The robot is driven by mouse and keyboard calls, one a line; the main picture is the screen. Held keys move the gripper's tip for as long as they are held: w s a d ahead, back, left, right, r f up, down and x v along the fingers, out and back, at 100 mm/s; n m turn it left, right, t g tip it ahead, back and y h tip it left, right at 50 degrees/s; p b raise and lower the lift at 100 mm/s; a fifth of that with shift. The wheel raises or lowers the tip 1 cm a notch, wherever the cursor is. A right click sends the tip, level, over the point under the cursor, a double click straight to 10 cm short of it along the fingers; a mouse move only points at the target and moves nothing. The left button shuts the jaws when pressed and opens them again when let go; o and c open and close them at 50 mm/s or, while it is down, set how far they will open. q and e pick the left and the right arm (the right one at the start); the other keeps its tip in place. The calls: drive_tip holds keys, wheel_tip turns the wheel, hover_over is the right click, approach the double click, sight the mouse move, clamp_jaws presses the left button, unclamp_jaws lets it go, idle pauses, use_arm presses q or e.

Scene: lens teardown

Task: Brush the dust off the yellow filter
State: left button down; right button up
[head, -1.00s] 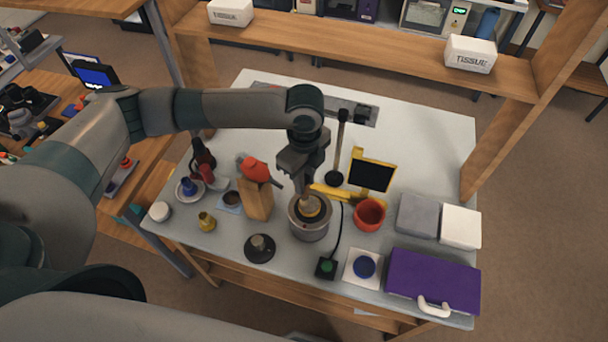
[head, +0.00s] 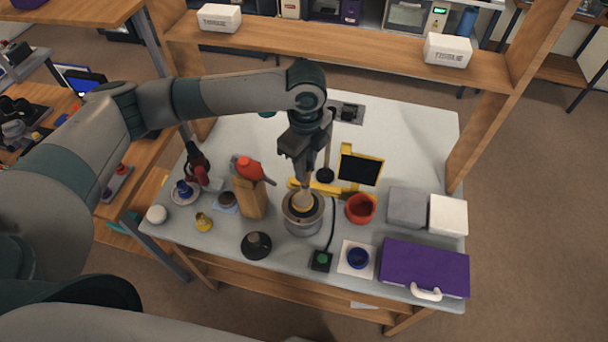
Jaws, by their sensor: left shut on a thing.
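My left gripper (head: 305,178) comes down over the grey cylindrical holder (head: 303,226) in the middle of the table. It is shut on a slim, pale brush (head: 305,191), held nearly upright. The brush's lower end is at the yellow filter (head: 299,209), a yellowish round face in the top of the holder. The brush partly hides the filter. Dust on it is too small to make out, and I cannot tell whether the bristles touch it. My right gripper is not in view.
A wooden block with a red-topped item (head: 249,170) stands left of the holder. A red-orange bowl (head: 360,209) and a yellow-framed dark panel (head: 359,168) stand right. A purple case (head: 425,266) lies front right. A black cable runs close by. The back of the table is mostly clear.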

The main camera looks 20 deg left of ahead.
use_arm(q)
drive_tip(key=shift+w+r, duration=0.15)
drive_tip(key=shift+r, duration=0.9)
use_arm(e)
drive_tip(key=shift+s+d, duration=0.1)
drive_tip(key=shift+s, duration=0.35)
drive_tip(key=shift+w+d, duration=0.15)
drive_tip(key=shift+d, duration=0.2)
use_arm(q)
drive_tip(key=shift+a+f, duration=0.1)
drive_tip(key=shift+a, duration=0.15)
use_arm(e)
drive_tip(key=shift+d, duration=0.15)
